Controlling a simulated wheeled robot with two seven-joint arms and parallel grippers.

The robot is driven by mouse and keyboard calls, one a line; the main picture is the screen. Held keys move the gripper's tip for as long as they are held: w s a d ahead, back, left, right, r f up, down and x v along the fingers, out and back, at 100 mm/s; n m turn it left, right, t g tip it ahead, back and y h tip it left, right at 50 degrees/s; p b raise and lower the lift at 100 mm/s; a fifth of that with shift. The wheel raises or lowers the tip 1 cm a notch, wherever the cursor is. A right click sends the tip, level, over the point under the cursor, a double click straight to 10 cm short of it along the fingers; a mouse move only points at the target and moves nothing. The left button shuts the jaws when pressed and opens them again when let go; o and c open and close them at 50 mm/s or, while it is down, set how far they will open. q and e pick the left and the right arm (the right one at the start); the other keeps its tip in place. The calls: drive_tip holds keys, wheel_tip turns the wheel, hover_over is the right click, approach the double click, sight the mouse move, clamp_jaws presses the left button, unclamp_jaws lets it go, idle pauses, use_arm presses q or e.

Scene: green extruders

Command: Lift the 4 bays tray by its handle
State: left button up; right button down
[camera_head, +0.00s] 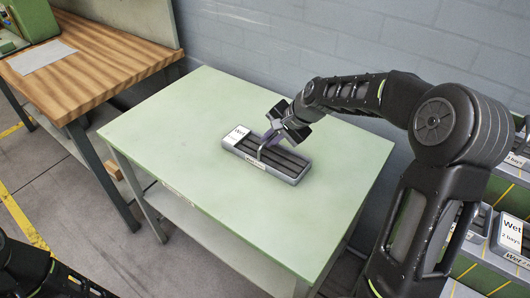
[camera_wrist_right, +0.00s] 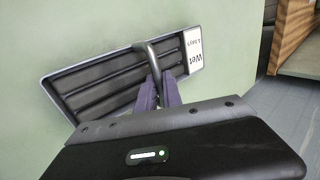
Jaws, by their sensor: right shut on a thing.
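The bays tray (camera_head: 290,167) is grey with dark long bays and a white label reading "Wet". It lies on the pale green table, and a handle arches across its middle. In the right wrist view the tray (camera_wrist_right: 85,92) lies beyond my fingers, with its handle (camera_wrist_right: 150,55) running between them. My right gripper (camera_head: 267,139) is over the tray's middle, shut on the handle; its purple fingertips (camera_wrist_right: 157,88) show on both sides of the bar. I cannot make out a clear gap between tray and table. My left gripper is not in view; only dark parts of mine show at lower left.
The green table (camera_head: 200,135) is otherwise bare around the tray. A wooden workbench (camera_head: 100,65) with a paper sheet stands at the left. A grey brick wall is behind. At the right, a rack holds another tray labelled "Wet 2 bays" (camera_head: 510,235).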

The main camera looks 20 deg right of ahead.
idle(0.6)
wheel_tip(320, 180, up, 10)
drive_tip(key=shift+r, duration=0.1)
idle(0.3)
idle(0.6)
